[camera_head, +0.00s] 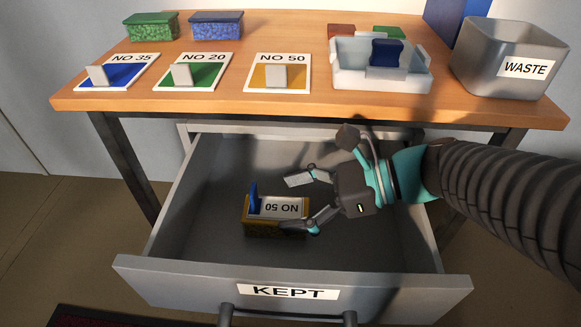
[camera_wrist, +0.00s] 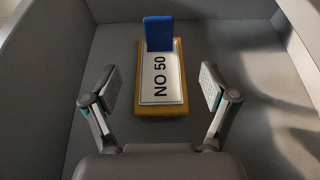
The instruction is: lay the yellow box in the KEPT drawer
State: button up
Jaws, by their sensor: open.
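The yellow box (camera_head: 262,228) lies on the floor of the open KEPT drawer (camera_head: 407,287). On its top is a white label reading NO 50 (camera_head: 278,207), with a blue upright tab (camera_head: 254,198) at one end. In the wrist view the yellow box (camera_wrist: 162,109) lies ahead, between the lines of the two fingers. My gripper (camera_head: 304,203) is inside the drawer at the box's right. Its jaws are open, and the wrist view shows a gap between each finger and the box. My gripper (camera_wrist: 160,92) holds nothing.
On the table (camera_head: 300,104) stand a green box (camera_head: 151,27), a blue box (camera_head: 216,25), cards marked NO 35 (camera_head: 125,72), NO 20 (camera_head: 201,74) and NO 50 (camera_head: 278,75), a pale tray (camera_head: 350,75) and a WASTE bin (camera_head: 480,68). Drawer walls surround my gripper.

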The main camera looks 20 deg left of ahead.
jog(key=shift+v, duration=1.3)
